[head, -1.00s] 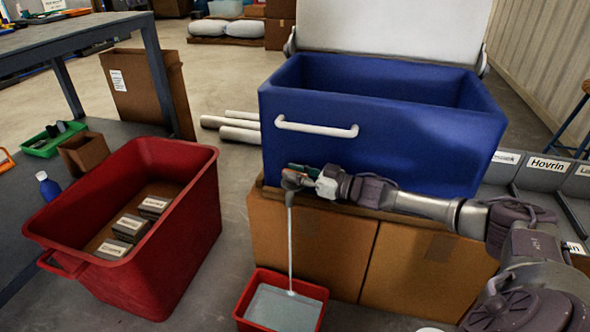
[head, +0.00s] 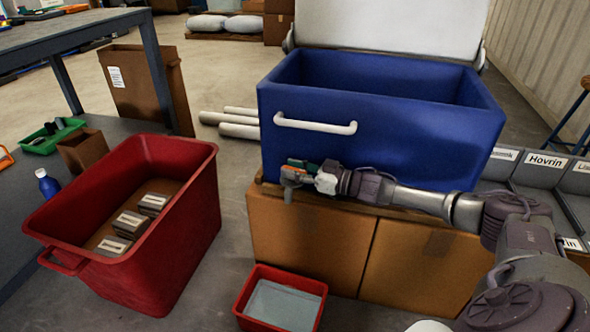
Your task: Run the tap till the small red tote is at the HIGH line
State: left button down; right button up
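The small red tote (head: 240,311) stands on the floor below the tap, with pale grey-blue liquid (head: 284,305) in it. The liquid surface lies below the rim. No HIGH line can be made out. The tap (head: 291,180) sticks out at the lower front of the blue tank (head: 380,140), above the tote. No stream falls from it. My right gripper (head: 308,173) is at the tap, by its green and red part. The fingers are too small and covered to tell if they grip it. My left gripper is not in view.
A large red bin (head: 190,220) with several labelled grey boxes stands left of the small tote. Cardboard boxes (head: 310,238) stand under the blue tank. Labelled grey bins (head: 540,175) stand at the right. Bare floor separates the red bin and small tote.

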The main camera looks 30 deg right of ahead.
jog(key=v, duration=1.2)
